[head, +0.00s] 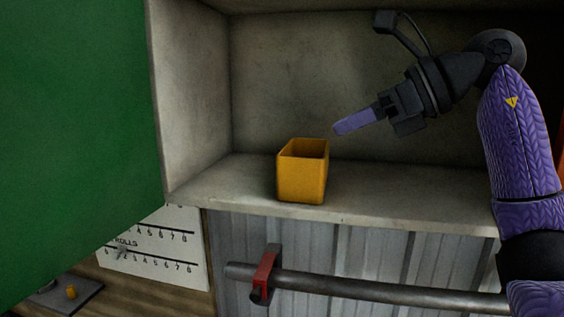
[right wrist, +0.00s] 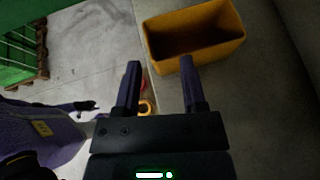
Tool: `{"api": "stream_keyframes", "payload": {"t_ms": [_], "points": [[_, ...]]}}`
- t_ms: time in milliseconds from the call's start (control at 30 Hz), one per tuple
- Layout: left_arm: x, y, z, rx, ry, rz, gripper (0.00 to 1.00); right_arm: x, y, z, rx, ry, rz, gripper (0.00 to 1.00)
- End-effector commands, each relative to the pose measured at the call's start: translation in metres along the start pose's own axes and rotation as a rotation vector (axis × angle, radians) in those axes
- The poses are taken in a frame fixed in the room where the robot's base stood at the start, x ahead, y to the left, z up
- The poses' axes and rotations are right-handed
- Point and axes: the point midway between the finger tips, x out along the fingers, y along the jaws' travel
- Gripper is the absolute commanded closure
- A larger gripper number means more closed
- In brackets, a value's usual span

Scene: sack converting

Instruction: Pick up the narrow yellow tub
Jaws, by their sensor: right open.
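The narrow yellow tub (head: 302,180) stands upright on the shelf, near its front edge. It is open at the top and looks empty. My right gripper (head: 340,127) is above and to the right of the tub in the head view, apart from it. In the right wrist view the tub (right wrist: 196,38) is at the upper right, past the fingertips. The two purple fingers of the right gripper (right wrist: 160,64) are spread with nothing between them. The right finger's tip overlaps the tub's near edge in that view; I cannot tell the gap. My left gripper does not show.
The shelf (head: 400,200) is bare right of the tub, with a wall (head: 190,90) on its left. A green panel (head: 75,120) fills the far left. Below are a metal rail (head: 390,287) with a red clamp (head: 264,272) and a numbered chart (head: 160,250).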

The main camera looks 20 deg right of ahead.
Motion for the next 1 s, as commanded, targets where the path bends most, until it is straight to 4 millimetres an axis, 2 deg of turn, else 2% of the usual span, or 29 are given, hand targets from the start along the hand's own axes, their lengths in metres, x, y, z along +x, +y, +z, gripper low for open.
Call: {"api": "stream_keyframes", "payload": {"t_ms": [67,300,500,600,767,800,867,1000], "points": [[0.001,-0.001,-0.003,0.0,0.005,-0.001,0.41,-0.002,0.0,-0.002,0.0,0.011,-0.01,0.47],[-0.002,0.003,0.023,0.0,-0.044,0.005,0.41,0.047,0.0,-0.003,0.001,0.015,-0.004,0.47],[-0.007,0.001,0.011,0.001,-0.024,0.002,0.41,0.087,0.005,-0.007,0.0,0.012,-0.003,0.47],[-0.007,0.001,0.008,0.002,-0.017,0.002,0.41,0.096,0.005,-0.007,0.0,0.01,-0.004,0.47],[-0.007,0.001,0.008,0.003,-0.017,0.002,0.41,0.097,0.004,-0.008,-0.001,0.01,-0.005,0.47],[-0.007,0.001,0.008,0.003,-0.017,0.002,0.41,0.097,0.004,-0.008,-0.001,0.01,-0.005,0.49],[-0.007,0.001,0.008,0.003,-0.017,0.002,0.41,0.097,0.004,-0.008,-0.001,0.01,-0.005,0.62],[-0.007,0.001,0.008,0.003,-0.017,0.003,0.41,0.097,0.005,-0.008,-0.001,0.01,-0.005,0.92]]}}
